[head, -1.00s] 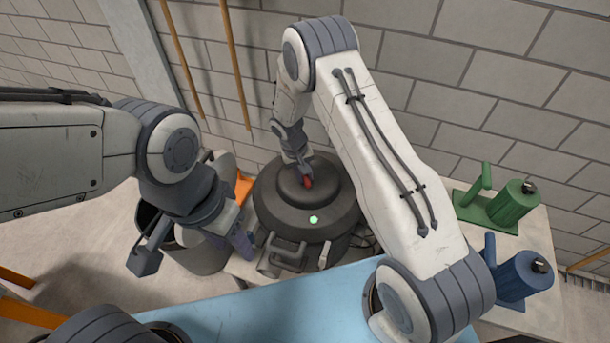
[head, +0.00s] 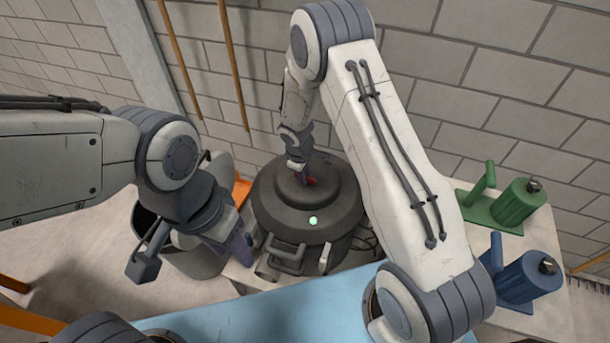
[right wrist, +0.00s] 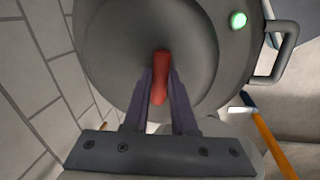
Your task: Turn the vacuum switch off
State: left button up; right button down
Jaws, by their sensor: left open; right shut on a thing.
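The vacuum is a dark round drum (head: 275,215) with a domed lid. A red switch (head: 310,181) sits on top of the lid, and a green light (head: 313,220) glows on the lid's near side. My right gripper (head: 302,178) reaches down to the switch. In the right wrist view the right gripper's fingers (right wrist: 161,95) are on either side of the red switch (right wrist: 160,80), shut on it; the green light (right wrist: 238,20) is lit there too. My left gripper (head: 190,255) is open and empty, left of the drum.
A grey bucket (head: 192,262) stands left of the vacuum, behind my left gripper. A green device (head: 510,203) and a blue device (head: 525,275) stand on a pale table at the right. A light blue surface (head: 260,310) is in front. A brick wall is behind.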

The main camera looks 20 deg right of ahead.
jog(key=shift+n, duration=0.8)
jog(key=c, duration=0.7)
grip_release()
jog(key=shift+c, duration=0.2)
notch_tip(320, 180, up, 10)
jog(key=s+a, duration=0.1)
jog(key=shift+s+r+p, duration=0.2)
jog(key=shift+s+p, duration=0.15)
jog(key=shift+a, duration=0.1)
